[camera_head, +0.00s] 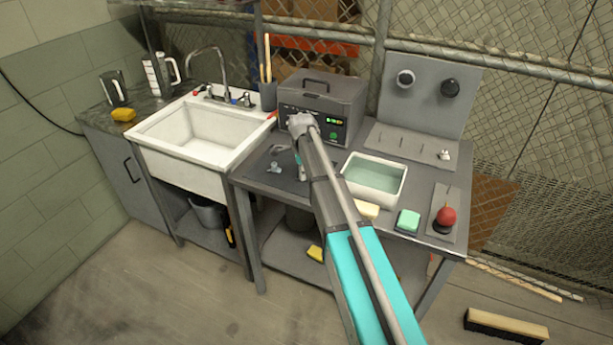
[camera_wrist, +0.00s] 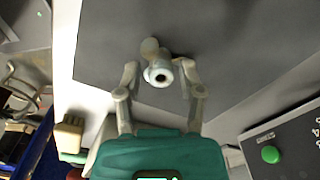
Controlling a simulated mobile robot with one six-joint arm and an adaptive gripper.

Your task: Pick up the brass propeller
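No part that I can clearly tell as a brass propeller shows in either view. In the wrist view, a small pale part (camera_wrist: 160,76) with a round ring and dark centre lies on a dark grey surface, with a duller knob-like piece behind it. My gripper (camera_wrist: 160,73) is open, with one finger on each side of this part; whether they touch it I cannot tell. In the head view, small greyish parts (camera_head: 275,168) lie on the bench mat beside my arm, which partly hides the area. A small pale metallic part (camera_head: 444,155) sits on the pegged panel.
A grey machine (camera_head: 322,103) with a lit panel stands behind my arm. A white sink (camera_head: 165,150) is at left. A water-filled basin (camera_head: 404,195), a green-topped sponge (camera_head: 408,221) and a red bulb (camera_head: 446,216) stand at right, near the bench's front.

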